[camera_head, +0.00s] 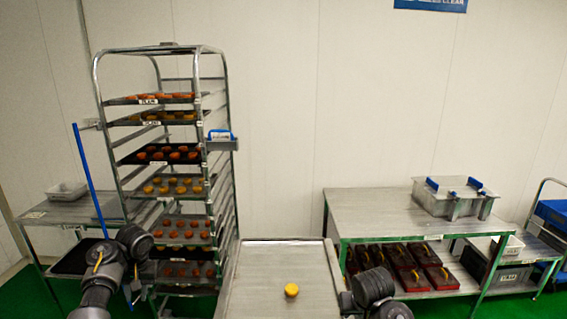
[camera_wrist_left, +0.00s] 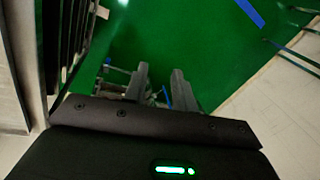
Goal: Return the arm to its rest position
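My left arm (camera_head: 104,272) comes in at the lower left, bent, in front of the tray rack. My left gripper (camera_head: 132,290) hangs below its dark joint, small and partly hidden in the head view. In the left wrist view its two grey fingers (camera_wrist_left: 158,88) stand apart with nothing visible held between them, above green floor. Part of my right arm (camera_head: 376,290) shows at the bottom, right of the metal table; its gripper is not visible.
A yellow round piece (camera_head: 291,290) lies on the metal table (camera_head: 262,268) in front. A rack (camera_head: 228,120) with several trays of pastries stands left of it. A blue pole (camera_head: 88,172) leans left.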

